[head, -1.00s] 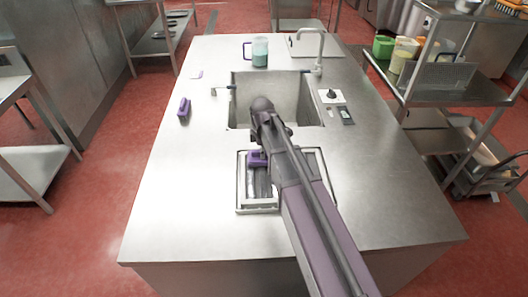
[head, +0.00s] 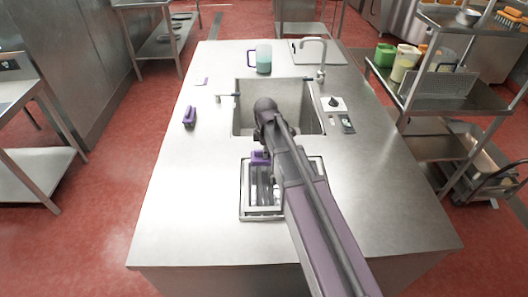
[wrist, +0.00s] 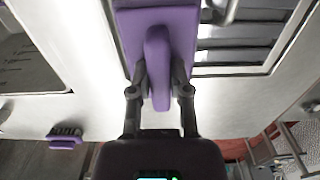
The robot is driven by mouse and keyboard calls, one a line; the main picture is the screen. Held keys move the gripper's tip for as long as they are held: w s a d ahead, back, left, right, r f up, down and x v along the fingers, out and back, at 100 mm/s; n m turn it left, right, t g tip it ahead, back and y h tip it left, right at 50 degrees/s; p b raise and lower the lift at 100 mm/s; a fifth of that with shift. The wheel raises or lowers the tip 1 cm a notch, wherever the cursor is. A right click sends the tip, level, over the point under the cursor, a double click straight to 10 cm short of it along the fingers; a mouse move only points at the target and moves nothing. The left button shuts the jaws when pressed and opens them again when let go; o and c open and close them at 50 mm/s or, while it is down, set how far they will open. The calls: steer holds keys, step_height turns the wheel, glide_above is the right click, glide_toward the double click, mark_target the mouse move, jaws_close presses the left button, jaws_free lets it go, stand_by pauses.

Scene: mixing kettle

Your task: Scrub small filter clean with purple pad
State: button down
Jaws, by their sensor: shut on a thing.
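The purple pad (wrist: 158,45) has a raised handle, and my gripper (wrist: 160,92) is shut on that handle in the wrist view. In the head view the pad (head: 259,158) is at the far left edge of a slatted metal filter (head: 247,205) on the steel counter. The filter (wrist: 235,58) also shows at the upper right of the wrist view, beside the pad. Whether the pad touches it, I cannot tell. My arm hides much of the filter's right side and my gripper in the head view.
A sink (head: 290,95) with a tap (head: 321,60) lies beyond the filter. A teal-filled jug (head: 264,59) stands behind it. A dial box (head: 333,104) sits right of the sink. The front counter is clear.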

steer(key=shift+r+p, duration=1.9)
steer(key=shift+r, duration=0.25)
